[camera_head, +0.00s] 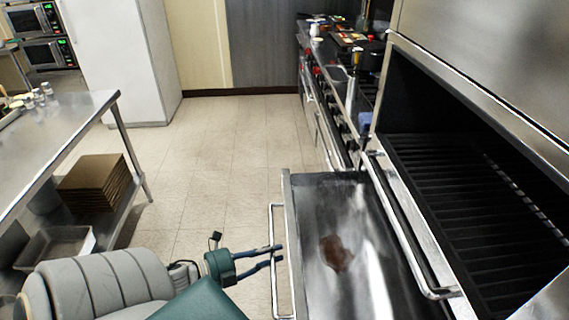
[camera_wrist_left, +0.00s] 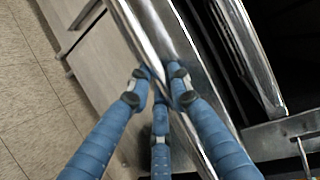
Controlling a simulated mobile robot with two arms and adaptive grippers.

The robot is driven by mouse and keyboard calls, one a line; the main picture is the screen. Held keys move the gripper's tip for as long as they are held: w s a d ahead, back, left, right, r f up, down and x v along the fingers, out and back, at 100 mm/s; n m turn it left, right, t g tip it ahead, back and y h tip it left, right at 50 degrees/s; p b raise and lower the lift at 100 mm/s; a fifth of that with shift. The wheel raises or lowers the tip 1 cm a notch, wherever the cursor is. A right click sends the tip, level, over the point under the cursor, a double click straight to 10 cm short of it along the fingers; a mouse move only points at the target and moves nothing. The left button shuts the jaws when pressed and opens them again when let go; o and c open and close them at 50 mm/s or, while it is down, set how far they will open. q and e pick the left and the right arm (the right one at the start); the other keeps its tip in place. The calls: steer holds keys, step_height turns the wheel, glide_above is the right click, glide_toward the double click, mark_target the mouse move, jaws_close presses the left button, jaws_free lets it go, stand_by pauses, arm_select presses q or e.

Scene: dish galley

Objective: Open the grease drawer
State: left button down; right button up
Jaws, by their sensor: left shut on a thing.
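The grease drawer (camera_head: 345,205) is pulled out from under the grill in the head view. Its dark, shiny inside shows a brown stain. Its bar handle (camera_head: 273,225) runs along the left side of its front. My left gripper (camera_head: 279,254) is shut on this handle, with its blue fingers reaching in from the left. In the left wrist view, the blue fingers (camera_wrist_left: 160,82) close around the shiny handle bar (camera_wrist_left: 142,38), which crosses the picture at a slant. The fingertips partly hide the bar. My right gripper is not in view.
Above the drawer is a dark grill (camera_head: 465,190) with a second metal bar (camera_head: 405,225) along its front. A range (camera_head: 325,95) stands beyond. A steel table (camera_head: 60,135) with stacked brown boards (camera_head: 95,188) below is at left. Clear tile floor (camera_head: 215,155) lies between.

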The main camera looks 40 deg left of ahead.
arm_select(q)
steer(key=shift+s+a, duration=0.1)
steer(key=c, duration=1.6)
jaws_free()
steer(key=v, duration=1.2)
steer(key=shift+r, duration=0.1)
